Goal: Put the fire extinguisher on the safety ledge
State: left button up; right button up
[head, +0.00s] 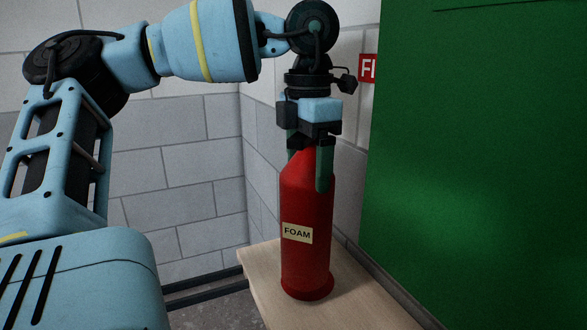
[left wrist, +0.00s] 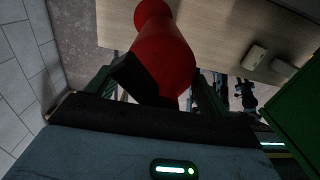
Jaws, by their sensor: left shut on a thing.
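The red fire extinguisher (head: 306,262) with a "FOAM" label stands upright over the pale wooden ledge (head: 362,302) along the wall. Its base appears to be on the wood, but I cannot tell whether it bears any weight there. My left gripper (head: 309,165) points down and is shut on the upper part of the extinguisher, with a green finger on each side. In the left wrist view the red body (left wrist: 163,55) lies between the fingers, with the wooden surface (left wrist: 215,22) beyond it. The extinguisher's top is partly hidden by the gripper. My right gripper does not show.
A large green panel (head: 480,170) stands close on the right. A red sign (head: 368,68), partly cut off by the panel, is on the block wall behind. Small pale blocks (left wrist: 255,56) sit on the wood in the left wrist view. Dark rails (head: 200,290) run low along the wall.

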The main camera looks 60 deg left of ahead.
pick_arm(q)
jog(key=shift+w+a, duration=1.1)
jog(key=shift+w+a, duration=0.15)
jog(key=shift+f, duration=1.95)
jog(key=o, duration=2)
jog(key=shift+f, duration=0.1)
notch_tip(320, 180, up, 12)
jog(key=shift+r+p, duration=0.15)
jog(key=shift+p, duration=0.5)
